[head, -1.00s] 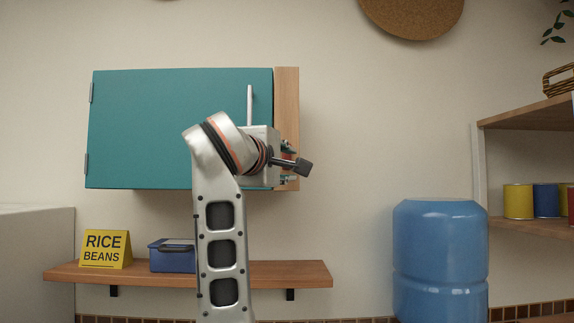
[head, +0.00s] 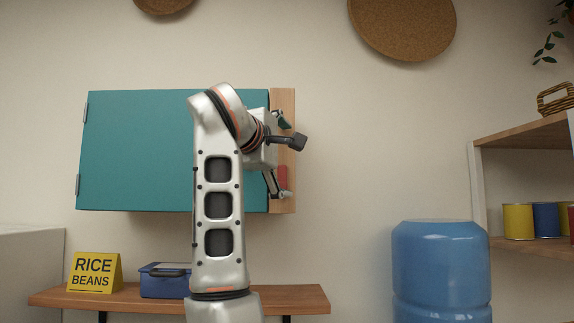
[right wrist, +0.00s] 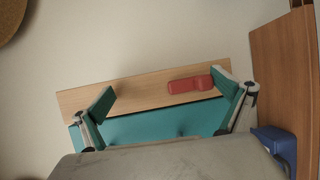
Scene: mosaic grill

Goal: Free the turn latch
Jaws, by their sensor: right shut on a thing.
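The turn latch (right wrist: 190,84) is a red handle on a wooden strip (right wrist: 135,94) beside the teal cabinet door (head: 135,150). In the head view the latch (head: 283,178) shows upright, partly hidden by my right gripper (head: 278,155). In the right wrist view my right gripper (right wrist: 165,95) has its fingers wide apart. The latch lies between them, its end at or very close to the right finger, and clear space separates it from the left finger. Whether the finger touches it I cannot tell. My left gripper is not in view.
A shelf (head: 300,299) below the cabinet holds a yellow rice and beans box (head: 95,273) and a blue container (head: 165,282). A blue water jug (head: 440,270) stands to the right, near side shelves with cans (head: 518,221).

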